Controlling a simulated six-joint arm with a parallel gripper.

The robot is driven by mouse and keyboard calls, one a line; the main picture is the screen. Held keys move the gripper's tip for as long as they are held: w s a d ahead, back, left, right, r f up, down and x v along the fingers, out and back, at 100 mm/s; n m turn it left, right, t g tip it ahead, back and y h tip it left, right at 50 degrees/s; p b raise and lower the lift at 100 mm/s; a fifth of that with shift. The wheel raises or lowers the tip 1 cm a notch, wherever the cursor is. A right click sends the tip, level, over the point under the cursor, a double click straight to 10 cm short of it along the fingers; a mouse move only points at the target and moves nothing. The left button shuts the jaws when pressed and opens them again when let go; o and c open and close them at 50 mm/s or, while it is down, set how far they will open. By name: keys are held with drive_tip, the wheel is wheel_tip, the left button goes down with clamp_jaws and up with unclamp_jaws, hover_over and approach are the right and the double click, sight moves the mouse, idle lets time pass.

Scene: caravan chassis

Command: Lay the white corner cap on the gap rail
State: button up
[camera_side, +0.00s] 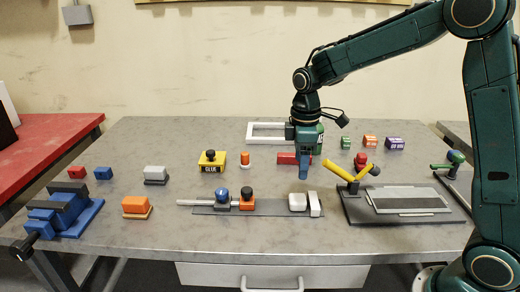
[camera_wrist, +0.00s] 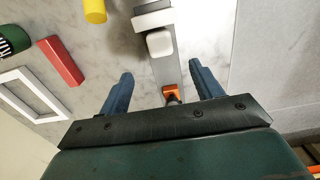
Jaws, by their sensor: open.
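A white rounded block, which looks like the corner cap (camera_side: 297,201), sits at the right end of a long grey strip, which looks like the gap rail (camera_side: 270,209). A white-and-grey upright bar (camera_side: 314,204) stands close beside it. In the wrist view the white cap (camera_wrist: 159,43) and the strip (camera_wrist: 165,72) show ahead of my fingers, with the bar (camera_wrist: 153,17) beyond. My gripper (camera_side: 303,176) is open and empty above the table, apart from the cap; its two blue fingers also show in the wrist view (camera_wrist: 160,69). Whether the cap touches the bar is unclear.
A blue knob (camera_side: 221,196) and an orange clamp (camera_side: 247,199) stand on the strip's left half. A red block (camera_side: 288,158) and white frame (camera_side: 266,132) lie behind. A board with a yellow-handled clamp (camera_side: 352,175) stands to the right. The table front is clear.

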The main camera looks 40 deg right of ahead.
drive_tip(key=s+a+r+m+t, duration=0.1)
drive_tip(key=s+r+m+t, duration=0.25)
drive_tip(key=s+r, duration=0.75)
drive_tip(key=s+a+m+t, duration=0.1)
drive_tip(key=s+m, duration=0.4)
drive_tip(key=s, duration=0.8)
drive_tip(key=shift+f+t, duration=0.3)
drive_tip(key=shift+t, duration=0.25)
